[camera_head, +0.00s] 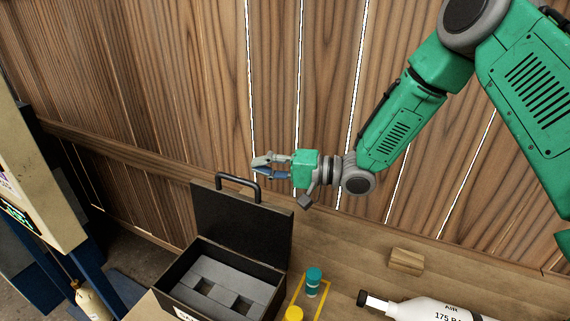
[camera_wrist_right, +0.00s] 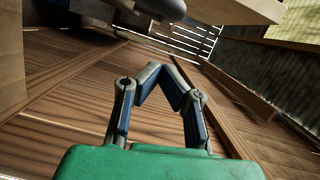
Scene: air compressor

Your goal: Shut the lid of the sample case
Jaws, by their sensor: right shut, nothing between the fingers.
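The sample case (camera_head: 172,281) is a black box with grey foam inside, low in the head view. Its lid (camera_head: 240,222) stands open, upright at the back, with a black handle (camera_head: 238,183) on its top edge. My right gripper (camera_head: 256,166) is shut and empty, above and slightly right of the handle, apart from it as far as I can tell. The case does not clearly show there. My left gripper is not in view.
A teal-capped vial (camera_head: 313,283) and a yellow-capped vial (camera_head: 294,314) stand right of the case by a yellow outline. A wooden block (camera_head: 406,262) and a white air bottle (camera_head: 430,309) lie further right. A plank wall (camera_head: 180,100) rises behind.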

